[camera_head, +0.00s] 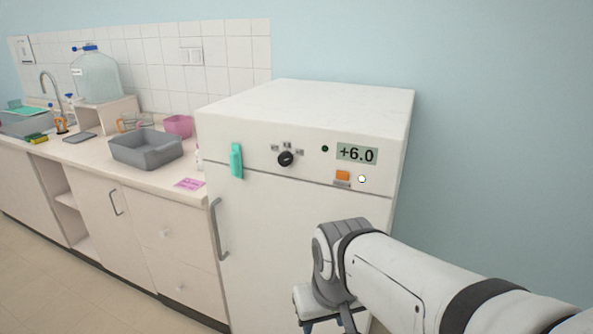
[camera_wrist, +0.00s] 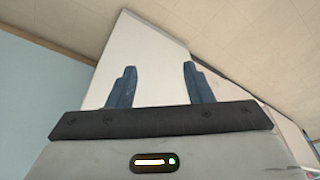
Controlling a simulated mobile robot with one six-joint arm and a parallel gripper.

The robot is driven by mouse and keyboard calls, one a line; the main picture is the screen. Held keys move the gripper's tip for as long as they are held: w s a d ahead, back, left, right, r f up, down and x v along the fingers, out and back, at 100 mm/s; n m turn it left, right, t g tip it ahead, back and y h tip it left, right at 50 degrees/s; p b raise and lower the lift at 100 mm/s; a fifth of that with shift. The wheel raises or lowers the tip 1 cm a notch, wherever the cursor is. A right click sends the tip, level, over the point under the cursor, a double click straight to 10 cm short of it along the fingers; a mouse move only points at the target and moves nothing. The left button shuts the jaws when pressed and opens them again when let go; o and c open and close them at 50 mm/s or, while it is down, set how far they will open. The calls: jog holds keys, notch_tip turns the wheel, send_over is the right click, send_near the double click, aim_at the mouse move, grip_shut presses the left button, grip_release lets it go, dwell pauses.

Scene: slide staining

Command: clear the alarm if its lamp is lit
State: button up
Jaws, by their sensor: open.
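The white fridge (camera_head: 305,98) carries a control panel on its upper front. A small round lamp (camera_head: 362,179) there glows bright white with a yellowish rim and looks lit. An orange button (camera_head: 342,175) sits just left of it, with a small label below. The display (camera_head: 357,154) above reads +6.0. A dark green round lamp (camera_head: 325,148) left of the display looks unlit. My gripper (camera_wrist: 159,68) is open and empty, with its two blue fingers apart. In the head view it hangs below the panel, in front of the fridge door, its fingers mostly cut off by the picture's lower edge.
A black knob (camera_head: 286,158) and a turquoise object (camera_head: 236,160) are on the fridge front. The door handle (camera_head: 218,229) is at left.

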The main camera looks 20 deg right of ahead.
grip_shut()
dwell(1.4)
